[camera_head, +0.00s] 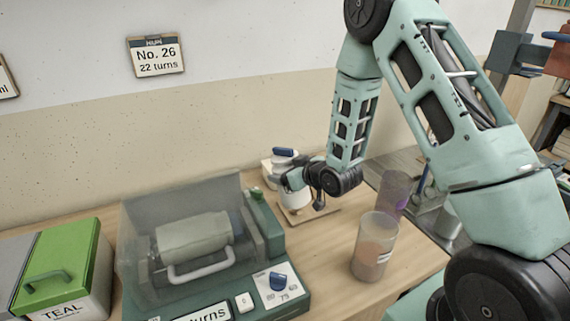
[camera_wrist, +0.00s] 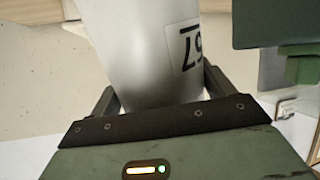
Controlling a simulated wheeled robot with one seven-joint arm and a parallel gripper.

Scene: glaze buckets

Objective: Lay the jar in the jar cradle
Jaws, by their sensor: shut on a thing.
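A white jar (camera_wrist: 145,60) fills the space between the fingers of my gripper (camera_wrist: 155,100) in the wrist view. A pale label with dark digits shows on its side. In the head view my gripper (camera_head: 300,182) is shut on the jar (camera_head: 294,201), partly hidden by the wrist, over a small board at the back of the bench. The green machine (camera_head: 262,232) stands left of it, under a clear cover (camera_head: 150,215). A pale cylinder-like form (camera_head: 193,238) lies inside; I cannot tell whether it is the jar cradle or something in it.
Two translucent cups, one with orange contents (camera_head: 374,247) and one purple (camera_head: 393,193), stand at the bench's right. A green-lidded box marked TEAL (camera_head: 62,268) is at far left. A blue-topped item (camera_head: 284,153) stands behind my gripper. Bare bench (camera_head: 325,255) lies between machine and cups.

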